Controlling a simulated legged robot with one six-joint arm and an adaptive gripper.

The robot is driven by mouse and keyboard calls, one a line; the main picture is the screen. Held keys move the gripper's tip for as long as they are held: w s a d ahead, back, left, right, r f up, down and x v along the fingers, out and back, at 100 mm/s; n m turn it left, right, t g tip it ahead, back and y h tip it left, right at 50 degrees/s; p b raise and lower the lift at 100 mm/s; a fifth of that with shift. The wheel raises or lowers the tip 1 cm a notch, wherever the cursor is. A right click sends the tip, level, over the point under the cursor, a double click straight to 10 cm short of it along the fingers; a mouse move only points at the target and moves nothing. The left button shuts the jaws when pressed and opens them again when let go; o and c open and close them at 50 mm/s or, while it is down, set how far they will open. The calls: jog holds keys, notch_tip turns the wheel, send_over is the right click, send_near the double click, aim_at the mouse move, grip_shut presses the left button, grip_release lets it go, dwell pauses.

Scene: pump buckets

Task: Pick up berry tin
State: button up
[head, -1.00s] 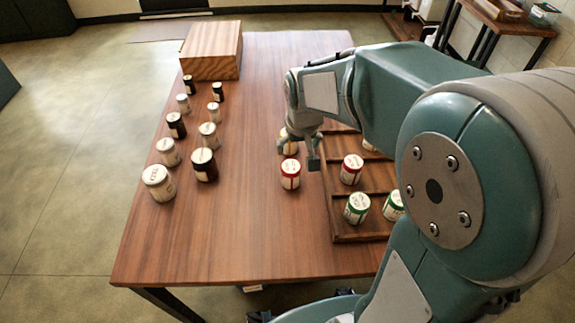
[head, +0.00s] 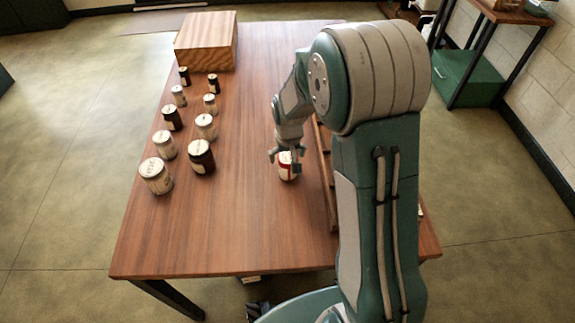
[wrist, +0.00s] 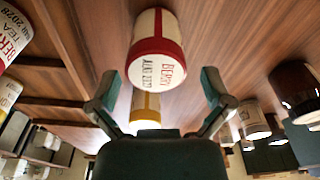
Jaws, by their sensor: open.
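The berry tin (head: 286,173), white with a red band, stands on the table left of the wooden tray. In the wrist view its lid reads BERRY (wrist: 157,60), and it stands upright just beyond my fingertips. My gripper (head: 286,154) is open right at the tin, its fingers showing on both sides of the tin's top. In the wrist view the two fingers (wrist: 160,88) are spread wide with nothing between their pads that I can see held. Whether the fingers reach down around the tin's sides is unclear.
The wooden tray (head: 326,170) is mostly hidden behind my arm. Another red-banded berry tin (wrist: 12,38) and a yellow-banded tin (wrist: 145,108) show nearby. Several white and dark jars (head: 156,175) stand at the left, and a wooden box (head: 206,42) at the back. Bare table lies in front.

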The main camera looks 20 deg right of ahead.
jog(key=f, duration=0.2)
jog(key=w+f, duration=0.1)
jog(key=f, duration=0.2)
jog(key=shift+d+f, duration=0.1)
jog(key=shift+d, duration=0.1)
jog(key=shift+c, duration=0.3)
jog(key=c, duration=0.9)
